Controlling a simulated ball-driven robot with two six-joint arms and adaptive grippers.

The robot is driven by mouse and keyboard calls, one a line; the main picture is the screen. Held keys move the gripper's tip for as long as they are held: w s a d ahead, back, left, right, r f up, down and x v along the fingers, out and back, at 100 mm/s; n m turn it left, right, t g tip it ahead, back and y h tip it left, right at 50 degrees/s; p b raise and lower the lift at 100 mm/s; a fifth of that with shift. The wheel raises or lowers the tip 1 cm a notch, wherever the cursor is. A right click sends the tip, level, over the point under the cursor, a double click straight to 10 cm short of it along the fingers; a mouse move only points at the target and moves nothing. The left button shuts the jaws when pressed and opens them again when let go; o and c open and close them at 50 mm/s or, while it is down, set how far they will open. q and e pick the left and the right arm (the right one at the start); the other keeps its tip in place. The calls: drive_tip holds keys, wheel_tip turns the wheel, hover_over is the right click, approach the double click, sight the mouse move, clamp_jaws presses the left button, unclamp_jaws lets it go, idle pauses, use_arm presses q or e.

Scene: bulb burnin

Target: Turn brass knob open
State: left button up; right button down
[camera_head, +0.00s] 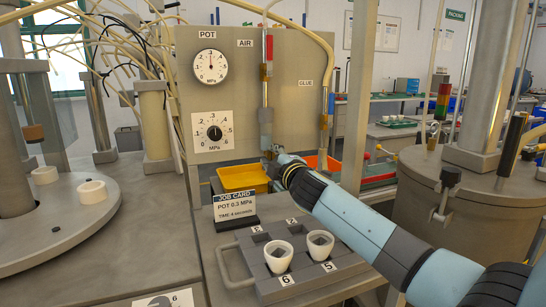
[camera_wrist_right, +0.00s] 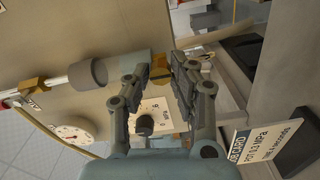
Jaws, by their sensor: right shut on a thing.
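The brass knob (camera_wrist_right: 160,72) shows in the right wrist view between the fingers, beside the end of a grey cylindrical body (camera_wrist_right: 120,68). My right gripper (camera_wrist_right: 159,75) is shut on the knob, with one finger on each side. In the head view my right gripper (camera_head: 275,160) is at the lower end of the vertical AIR line (camera_head: 265,100), in front of the grey panel (camera_head: 240,65). There the wrist hides much of the fingers, and I cannot make out the knob clearly. My left gripper is not in view.
A job card (camera_head: 235,203) stands below the panel. A grey tray (camera_head: 248,262) holds two white cups (camera_head: 279,256) (camera_head: 320,245) under my right arm. A yellow bin (camera_head: 242,178) and an orange bin (camera_head: 324,161) stand behind. A second GLUE line (camera_head: 325,110) hangs right.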

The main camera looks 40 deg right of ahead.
drive_tip(key=shift+f, duration=0.1)
idle(0.3)
drive_tip(key=c, duration=1.1)
unclamp_jaws()
drive_tip(key=shift+a, duration=0.1)
drive_tip(key=v, duration=1.2)
drive_tip(key=shift+f, duration=0.1)
